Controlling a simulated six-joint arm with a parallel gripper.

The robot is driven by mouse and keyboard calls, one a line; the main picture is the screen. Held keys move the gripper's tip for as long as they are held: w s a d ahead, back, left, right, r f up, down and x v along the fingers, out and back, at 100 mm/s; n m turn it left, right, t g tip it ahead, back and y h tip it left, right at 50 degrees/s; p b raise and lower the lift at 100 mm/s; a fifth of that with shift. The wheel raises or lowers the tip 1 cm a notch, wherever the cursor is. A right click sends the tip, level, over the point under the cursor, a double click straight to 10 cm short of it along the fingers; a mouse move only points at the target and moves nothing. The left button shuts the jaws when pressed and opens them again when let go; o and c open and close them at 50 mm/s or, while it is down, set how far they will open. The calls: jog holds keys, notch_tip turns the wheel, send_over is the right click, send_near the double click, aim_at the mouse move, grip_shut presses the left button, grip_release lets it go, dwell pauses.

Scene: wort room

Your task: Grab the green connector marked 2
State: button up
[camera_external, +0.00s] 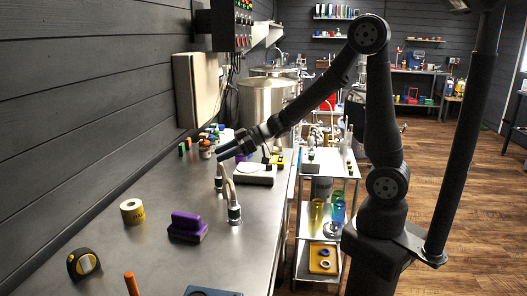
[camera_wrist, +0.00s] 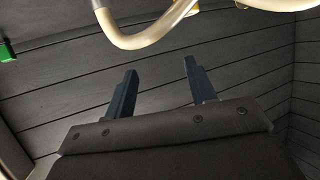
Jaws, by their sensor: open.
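My gripper (camera_external: 222,151) is open and empty, held above the steel bench in the external view. Its two blue fingers also show apart in the wrist view (camera_wrist: 159,68), with nothing between them. A small green piece (camera_wrist: 7,52) shows at the left edge of the wrist view, partly cut off. I cannot read a number on it, so I cannot tell whether it is the connector marked 2. A pale curved hose (camera_wrist: 140,40) crosses the top of the wrist view. In the external view a curved hose with metal fittings (camera_external: 234,213) stands on the bench below my gripper.
The steel bench (camera_external: 130,255) holds a purple block (camera_external: 187,226), a yellow tape roll (camera_external: 132,211), a tape measure (camera_external: 83,264) and an orange-handled tool (camera_external: 131,284). A white box (camera_external: 255,174) sits right of the hose. A dark plank wall (camera_external: 80,90) runs along the left.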

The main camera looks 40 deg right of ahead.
jog(key=shift+o, duration=0.9)
jog(key=w+a+r+m+t+h, duration=0.1)
jog(key=w+r+m+t+h, duration=0.1)
jog(key=w+t+h, duration=0.4)
notch_tip(320, 180, up, 3)
jog(key=n+g+h, duration=0.2)
jog(key=g+h, duration=0.4)
jog(key=g, duration=0.5)
send_over(233, 200)
jog(key=f, duration=0.7)
jog(key=d+f, duration=0.1)
jog(key=f, duration=0.3)
jog(key=shift+w, duration=0.3)
jog(key=shift+s+a+f, duration=0.15)
jog(key=shift+a+f, duration=0.05)
jog(key=shift+f, duration=1.15)
jog(key=shift+s+a+f, duration=0.1)
jog(key=shift+a+f, duration=0.05)
jog(key=shift+f, duration=1.2)
jog(key=c, duration=1.1)
